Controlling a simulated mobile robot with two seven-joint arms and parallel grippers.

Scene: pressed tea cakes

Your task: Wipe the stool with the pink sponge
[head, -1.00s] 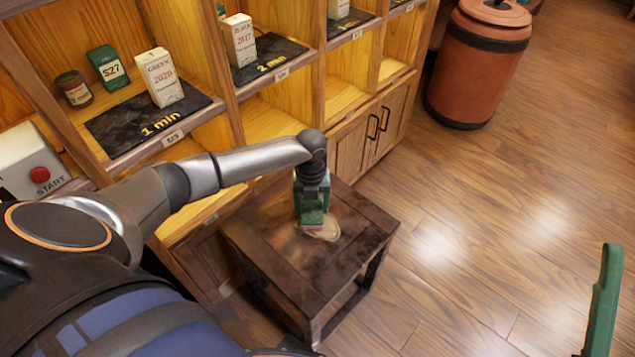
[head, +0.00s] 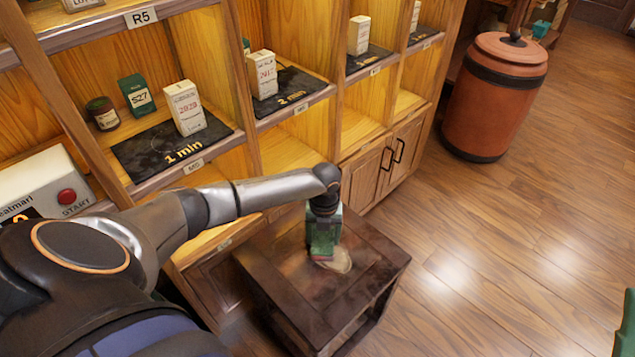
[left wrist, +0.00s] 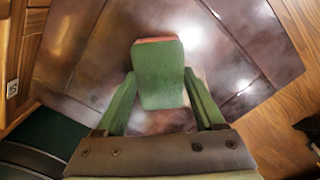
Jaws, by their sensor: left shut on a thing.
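The dark brown wooden stool (head: 300,325) stands in front of the shelf, with smudges and a pale patch (head: 340,262) on its top. My left gripper (head: 322,243) points down over the stool top, beside the pale patch. It is shut on the sponge, which shows in the left wrist view (left wrist: 160,78) as a green block with a pinkish far edge between the two green fingers. The sponge's underside is hidden, so I cannot tell for sure whether it touches the stool. Of my right gripper, only a green part (head: 625,325) shows at the right edge.
The wooden shelf (head: 290,150) with white boxes (head: 185,108) on dark mats is close behind the stool. A white device with a red START button (head: 67,196) is at left. A reddish-brown barrel (head: 495,100) stands at the back right. The floor right of the stool is clear.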

